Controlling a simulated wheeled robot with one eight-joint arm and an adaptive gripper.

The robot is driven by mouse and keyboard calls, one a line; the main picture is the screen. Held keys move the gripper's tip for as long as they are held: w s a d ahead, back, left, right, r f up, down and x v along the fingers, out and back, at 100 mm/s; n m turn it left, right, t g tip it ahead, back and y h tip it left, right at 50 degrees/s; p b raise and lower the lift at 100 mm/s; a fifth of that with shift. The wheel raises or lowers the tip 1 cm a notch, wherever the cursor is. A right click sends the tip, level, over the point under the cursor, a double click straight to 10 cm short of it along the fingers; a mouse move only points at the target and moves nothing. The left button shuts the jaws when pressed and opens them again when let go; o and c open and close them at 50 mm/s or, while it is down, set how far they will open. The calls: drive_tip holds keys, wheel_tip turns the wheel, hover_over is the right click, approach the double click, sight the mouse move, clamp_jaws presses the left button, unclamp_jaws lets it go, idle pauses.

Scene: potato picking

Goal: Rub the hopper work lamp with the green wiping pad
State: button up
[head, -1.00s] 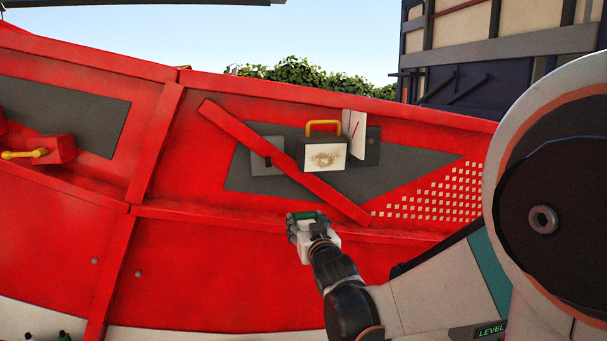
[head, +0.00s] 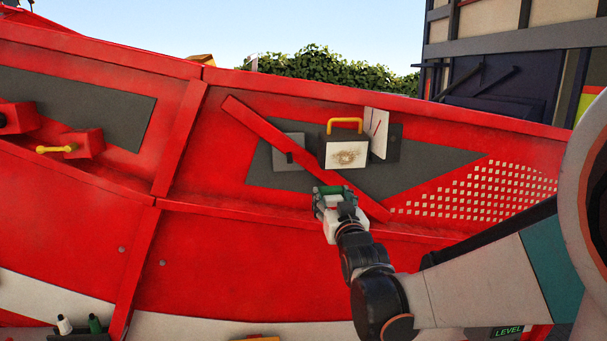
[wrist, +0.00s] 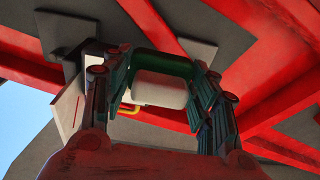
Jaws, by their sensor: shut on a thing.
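The hopper work lamp (head: 346,155) is a pale box with a yellow handle on top and a brown smudge on its front face, on the red hopper side. My gripper (head: 333,198) is shut on the green wiping pad (head: 331,190), just below the lamp in the head view. A small gap shows between pad and lamp there; the distance in depth is unclear. In the wrist view the green pad (wrist: 165,64) spans between my fingers, with a white rounded block beside it. The lamp is mostly hidden there; part of its yellow handle (wrist: 127,109) shows.
A slanted red bar (head: 300,155) crosses the grey panel left of the lamp. A white plate (head: 377,132) stands out at the lamp's right. Red boxes, one with a yellow lever (head: 55,149), sit farther left. Small bottles (head: 80,325) stand at lower left.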

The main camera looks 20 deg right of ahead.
sight(355, 156)
drive_tip(key=shift+t, duration=0.5)
drive_tip(key=r, duration=0.2)
drive_tip(key=s+r+p, duration=0.1)
drive_tip(key=r, duration=0.1)
drive_tip(key=s+r+p, duration=0.1)
drive_tip(key=r, duration=0.1)
drive_tip(key=shift+d+r, duration=0.15)
drive_tip(key=shift+d, duration=0.15)
drive_tip(key=shift+x, duration=3.1)
drive_tip(key=shift+x, duration=0.95)
drive_tip(key=shift+d, duration=0.1)
drive_tip(key=shift+s+d+b, duration=0.2)
drive_tip(key=shift+s+d, duration=0.1)
drive_tip(key=shift+d, duration=0.45)
drive_tip(key=shift+s+d+b, duration=0.15)
drive_tip(key=shift+s+d, duration=0.1)
drive_tip(key=shift+d, duration=0.5)
drive_tip(key=shift+s+d+b, duration=0.2)
drive_tip(key=shift+d, duration=0.65)
drive_tip(key=shift+s+d+b, duration=0.15)
drive_tip(key=shift+s+d, duration=0.1)
drive_tip(key=shift+d, duration=0.65)
drive_tip(key=shift+s+d+b, duration=0.2)
drive_tip(key=shift+d, duration=0.65)
drive_tip(key=shift+a, duration=0.1)
drive_tip(key=shift+w+a+h, duration=0.1)
drive_tip(key=shift+a+h, duration=0.2)
drive_tip(key=shift+a, duration=0.2)
